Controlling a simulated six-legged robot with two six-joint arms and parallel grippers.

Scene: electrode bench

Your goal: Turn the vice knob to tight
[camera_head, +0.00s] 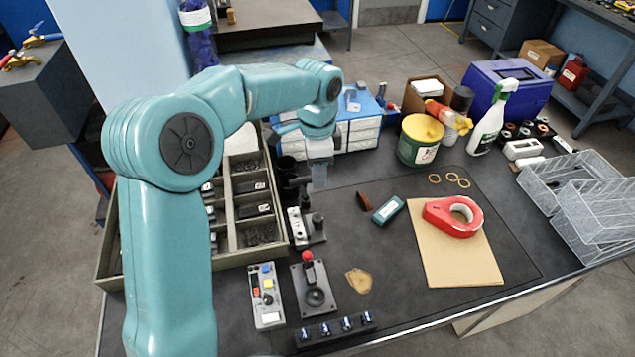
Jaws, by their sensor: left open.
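My left arm comes in from the left and bends over the bench. Its left gripper (319,178) hangs pointing down, with pale, see-through fingers that are open and hold nothing. Just left of and behind the fingers stands a small dark fixture (297,188), partly covered by the gripper; it may be the vice. Nearer the front, a grey and black unit (302,235) carries a black knob (317,221), below the gripper in the picture and apart from it. I cannot tell which part is the vice knob or how it is set. My right gripper is not in view.
A compartment tray (106,255) lies left. A red-topped lever unit (307,258) and a button box (266,297) stand in front. The dark mat (345,225) is partly clear. A red tape roll (440,222) on cardboard (465,265) and wire baskets (600,215) are right.

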